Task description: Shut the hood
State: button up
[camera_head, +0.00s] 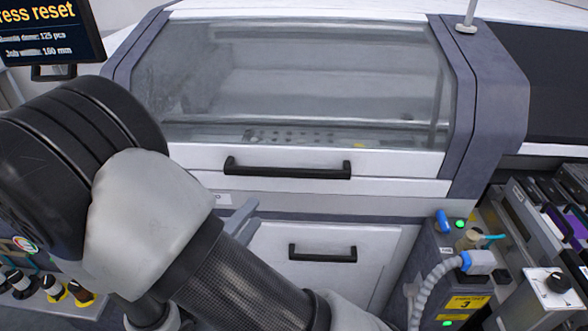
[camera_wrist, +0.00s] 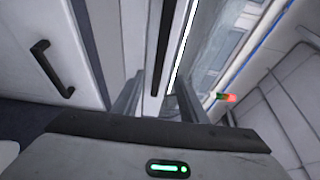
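The hood (camera_head: 300,75) is a clear window in a grey and white frame on the white machine, in the middle of the head view. It looks lowered; I cannot tell whether it is fully shut. Its black bar handle (camera_head: 287,168) runs along the white lower edge. My gripper (camera_head: 246,210) is just below and left of this handle, mostly hidden behind my arm. In the wrist view my gripper (camera_wrist: 155,92) has its two grey fingers apart. A black bar, apparently the hood handle (camera_wrist: 163,45), shows ahead between them, with no visible grip on it.
A lower white front has its own black handle (camera_head: 322,253), also seen in the wrist view (camera_wrist: 50,68). A screen (camera_head: 45,32) is at upper left. A grey connector box with a hose (camera_head: 420,285) and feeders (camera_head: 560,215) stand at right. Knobs (camera_head: 50,288) are at lower left.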

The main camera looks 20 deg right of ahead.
aim_at(285, 174)
jog(key=b+x, duration=0.1)
jog(key=x, duration=1.6)
jog(key=shift+d, duration=0.1)
jog(key=shift+r, duration=0.1)
grip_shut()
